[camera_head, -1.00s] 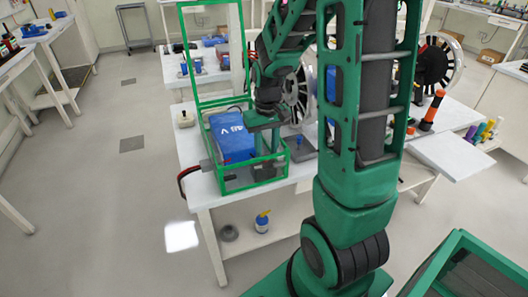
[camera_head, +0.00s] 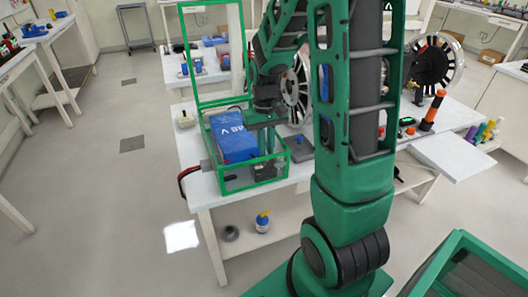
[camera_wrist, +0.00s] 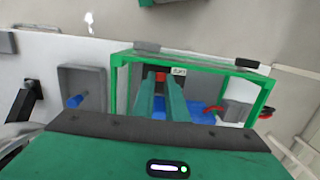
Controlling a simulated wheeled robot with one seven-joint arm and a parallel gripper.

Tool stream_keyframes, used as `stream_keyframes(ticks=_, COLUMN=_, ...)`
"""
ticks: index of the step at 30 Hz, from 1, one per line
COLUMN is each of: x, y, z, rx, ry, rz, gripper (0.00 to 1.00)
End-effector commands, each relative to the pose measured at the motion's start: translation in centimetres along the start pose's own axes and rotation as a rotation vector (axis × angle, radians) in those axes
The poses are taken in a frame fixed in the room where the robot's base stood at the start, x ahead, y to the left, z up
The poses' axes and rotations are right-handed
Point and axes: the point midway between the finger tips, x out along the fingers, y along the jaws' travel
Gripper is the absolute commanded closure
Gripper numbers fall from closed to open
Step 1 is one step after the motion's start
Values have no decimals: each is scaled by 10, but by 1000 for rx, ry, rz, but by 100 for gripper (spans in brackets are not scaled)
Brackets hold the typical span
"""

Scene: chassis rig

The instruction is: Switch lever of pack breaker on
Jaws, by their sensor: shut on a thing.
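The pack is a blue box (camera_head: 232,138) marked 48 V, inside a green-framed case (camera_head: 250,187) with its frame lid raised. The dark breaker (camera_head: 265,169) sits at the case's right end, beside the pack. My gripper (camera_wrist: 161,80) reaches into the case from above. In the wrist view its two green fingers stand close together, shut on a small red piece (camera_wrist: 161,77), which looks like the breaker's lever. A small white label (camera_wrist: 179,71) lies just right of it; its text is unclear. The fingers and my arm hide most of the breaker, so the lever's position cannot be told.
The case stands on a white table (camera_head: 205,187). A grey tray with a blue handle (camera_head: 299,147) stands to its right; it also shows in the wrist view (camera_wrist: 82,88). Red and black cables (camera_head: 184,180) hang at the table's left edge. Case rims surround my fingers.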

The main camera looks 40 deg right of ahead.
Motion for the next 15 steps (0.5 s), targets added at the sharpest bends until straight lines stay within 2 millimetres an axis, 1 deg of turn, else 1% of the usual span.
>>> stream_keyframes(ticks=5, x=0, y=-1, z=-9, rx=-3, ry=-126, rz=-1, gripper=100)
stream_keyframes(ticks=15, x=2, y=-1, z=-26, rx=-4, ry=-431, rz=0, gripper=100)
